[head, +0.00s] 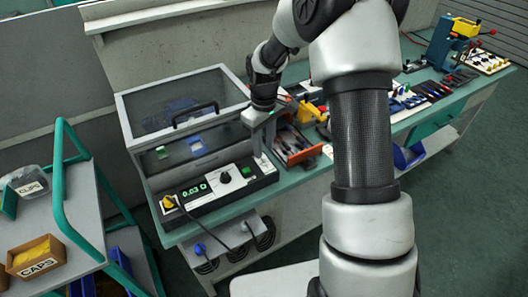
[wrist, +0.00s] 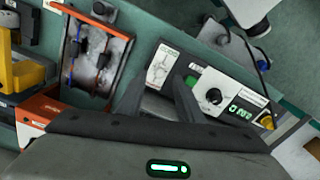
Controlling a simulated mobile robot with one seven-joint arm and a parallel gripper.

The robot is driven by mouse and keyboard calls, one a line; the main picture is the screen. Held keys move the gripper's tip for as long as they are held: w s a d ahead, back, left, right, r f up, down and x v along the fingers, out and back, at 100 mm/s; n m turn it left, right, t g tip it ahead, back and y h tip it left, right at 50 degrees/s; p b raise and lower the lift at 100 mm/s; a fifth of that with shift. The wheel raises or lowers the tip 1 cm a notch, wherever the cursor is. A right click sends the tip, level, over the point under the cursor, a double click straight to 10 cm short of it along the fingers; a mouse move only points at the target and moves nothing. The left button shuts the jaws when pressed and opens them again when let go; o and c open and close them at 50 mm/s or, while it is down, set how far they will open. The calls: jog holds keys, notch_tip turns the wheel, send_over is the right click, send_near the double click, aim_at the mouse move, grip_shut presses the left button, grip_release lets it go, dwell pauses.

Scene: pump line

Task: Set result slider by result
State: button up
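The test station's control panel (head: 215,190) lies along the bench's front edge, below a clear-lidded case. It has a black knob (head: 225,178), a green lit display (head: 193,190) and a yellow knob (head: 169,203). In the wrist view, a pale plate with a dark line marking (wrist: 161,66) sits at the panel's end, beside the black knob (wrist: 214,96). I cannot make out the result slider for certain. My gripper (head: 264,160) points down at the panel's right end. Contact cannot be told.
The clear-lidded case (head: 180,118) with a black handle stands close behind the panel. An orange-edged tray of parts (head: 297,148) lies just right of my gripper. A green-framed cart (head: 62,185) stands at left. Tools and a blue-and-yellow press (head: 445,42) occupy the bench's far right.

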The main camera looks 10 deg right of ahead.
aim_at(264, 160)
jog(key=shift+f, duration=1.45)
jog(key=shift+c, duration=0.6)
grip_shut()
